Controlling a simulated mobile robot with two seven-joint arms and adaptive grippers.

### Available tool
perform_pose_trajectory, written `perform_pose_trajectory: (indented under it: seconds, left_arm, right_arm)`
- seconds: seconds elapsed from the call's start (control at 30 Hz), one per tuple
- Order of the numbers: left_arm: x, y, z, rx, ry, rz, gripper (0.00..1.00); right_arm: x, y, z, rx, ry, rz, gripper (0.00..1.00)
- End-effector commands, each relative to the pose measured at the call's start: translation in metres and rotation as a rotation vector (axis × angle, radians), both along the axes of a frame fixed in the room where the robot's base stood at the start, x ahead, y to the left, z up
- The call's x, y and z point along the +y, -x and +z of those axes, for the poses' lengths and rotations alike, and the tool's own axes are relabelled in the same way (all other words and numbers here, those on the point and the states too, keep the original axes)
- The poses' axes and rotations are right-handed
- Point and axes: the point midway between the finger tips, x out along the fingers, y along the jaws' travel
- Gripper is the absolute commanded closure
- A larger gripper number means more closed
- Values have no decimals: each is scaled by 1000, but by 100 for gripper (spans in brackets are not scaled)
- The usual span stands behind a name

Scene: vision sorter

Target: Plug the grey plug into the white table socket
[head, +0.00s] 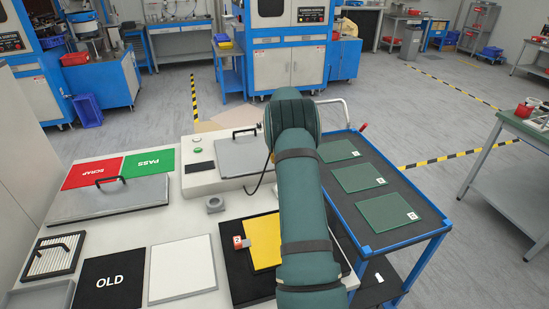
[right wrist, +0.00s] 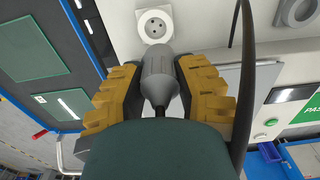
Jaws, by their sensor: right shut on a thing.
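My right gripper (right wrist: 160,68) is shut on the grey plug (right wrist: 158,78) in the right wrist view, one yellow finger on each side. The plug's narrow cable end faces the camera, and its front end with any pins is hidden. The white table socket (right wrist: 155,24), with a round recess and dark holes, shows just beyond the plug, slightly above it in the picture. The plug does not cover the socket; I cannot tell the height between them. In the head view my right arm hides the plug, socket and gripper. My left gripper is not in view.
A grey ring-shaped part (head: 215,204) sits on the white table near a lidded box (head: 238,156). A black cable (head: 262,178) curves beside my arm. A blue-framed cart (head: 373,250) with green glass plates stands right. A yellow pad (head: 262,240) lies left of the arm.

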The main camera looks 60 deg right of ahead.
Motion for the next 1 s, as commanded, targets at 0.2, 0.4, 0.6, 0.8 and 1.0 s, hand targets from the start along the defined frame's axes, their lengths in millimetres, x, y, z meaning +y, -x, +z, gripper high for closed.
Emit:
perform_pose_trajectory:
  seconds: [0.2, 0.4, 0.6, 0.8, 1.0]
  left_arm:
    - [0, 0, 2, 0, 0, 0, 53]
    - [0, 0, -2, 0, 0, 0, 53]
    - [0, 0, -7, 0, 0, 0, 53]
    - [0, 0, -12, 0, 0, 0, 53]
    - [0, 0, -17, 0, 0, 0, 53]
  right_arm:
    - [-6, 5, 0, -1, -1, 1, 100]
    - [-6, 5, -7, 2, -1, 1, 100]
    - [-6, 6, -18, 2, -1, 1, 100]
    - [-6, 5, -29, 1, -1, 1, 100]
    - [-6, 5, -39, 1, -1, 1, 100]
